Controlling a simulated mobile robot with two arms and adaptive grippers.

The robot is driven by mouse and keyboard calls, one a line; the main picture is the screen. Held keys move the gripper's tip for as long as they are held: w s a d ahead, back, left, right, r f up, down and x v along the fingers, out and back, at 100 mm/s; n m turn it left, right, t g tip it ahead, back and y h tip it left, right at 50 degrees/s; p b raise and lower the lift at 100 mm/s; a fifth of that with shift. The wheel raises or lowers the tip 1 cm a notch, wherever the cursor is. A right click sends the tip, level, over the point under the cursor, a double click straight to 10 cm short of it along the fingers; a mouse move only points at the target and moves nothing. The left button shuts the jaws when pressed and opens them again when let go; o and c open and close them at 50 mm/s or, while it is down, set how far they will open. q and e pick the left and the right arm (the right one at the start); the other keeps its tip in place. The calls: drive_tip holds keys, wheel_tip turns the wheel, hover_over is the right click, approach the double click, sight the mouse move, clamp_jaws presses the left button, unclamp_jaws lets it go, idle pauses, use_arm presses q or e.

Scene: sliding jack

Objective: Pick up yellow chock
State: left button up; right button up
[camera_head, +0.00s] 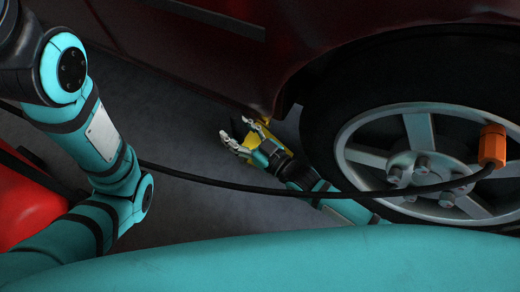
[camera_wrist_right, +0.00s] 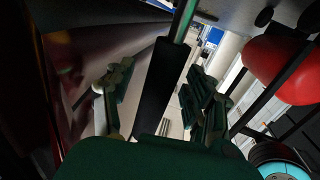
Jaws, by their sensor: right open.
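The yellow chock (camera_head: 252,139) is on the floor beside the dark red car, left of the wheel, in the head view. It is partly hidden behind my right gripper. My right gripper (camera_head: 237,130) is open, its two pale fingers spread at the chock. I cannot tell whether they touch it. In the right wrist view, the fingers of my right gripper (camera_wrist_right: 158,92) stand apart on either side of a dark bar-like shape. I cannot clearly make out the chock in that dim view. My left arm shows at the left of the head view, but its gripper does not.
The car's wheel (camera_head: 420,160) stands close to the right of my right forearm. A black hose (camera_head: 245,187) crosses the head view to an orange fitting (camera_head: 492,146) at the wheel. A red object (camera_head: 25,205) is at the left. Grey floor left of the chock is clear.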

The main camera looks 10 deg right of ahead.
drive_tip(key=shift+c, duration=0.4)
clamp_jaws()
